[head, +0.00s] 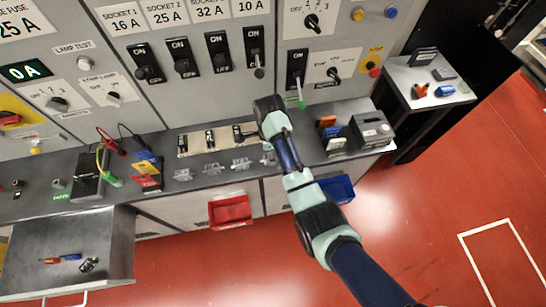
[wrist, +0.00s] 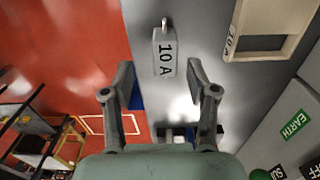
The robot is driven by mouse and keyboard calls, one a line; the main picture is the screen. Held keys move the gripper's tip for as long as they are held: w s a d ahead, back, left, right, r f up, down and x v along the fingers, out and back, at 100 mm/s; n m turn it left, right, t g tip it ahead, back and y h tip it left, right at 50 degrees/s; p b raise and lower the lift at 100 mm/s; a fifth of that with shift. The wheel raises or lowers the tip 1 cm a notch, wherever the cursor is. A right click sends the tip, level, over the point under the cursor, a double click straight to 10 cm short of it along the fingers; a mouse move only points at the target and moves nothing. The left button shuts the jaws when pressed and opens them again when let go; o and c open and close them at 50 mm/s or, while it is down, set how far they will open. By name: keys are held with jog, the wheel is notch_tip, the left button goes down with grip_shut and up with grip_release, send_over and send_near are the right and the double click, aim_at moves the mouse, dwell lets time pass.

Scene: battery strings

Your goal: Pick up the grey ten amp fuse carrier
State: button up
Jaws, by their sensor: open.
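The grey fuse carrier marked 10 A (wrist: 165,58) lies on the grey counter in the wrist view, with a small metal loop at its far end. My gripper (wrist: 161,76) is open, its two fingers spread to either side of the carrier's near end in the picture. Nothing is held. I cannot tell how far above the carrier the fingertips are. In the head view, a grey carrier (head: 267,159) shows partly at the left edge of my arm, which hides my fingertips.
Several other grey carriers (head: 212,169) lie in a row to the left. A beige fuse base (wrist: 290,38) is right of the carrier in the wrist view. A red bin (head: 231,211) and a blue bin (head: 337,189) hang at the counter front. A grey box (head: 371,130) stands right.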

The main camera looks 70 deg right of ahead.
jog(key=f, duration=0.5)
jog(key=shift+w+d+f, duration=0.1)
jog(key=shift+d, duration=0.15)
grip_shut()
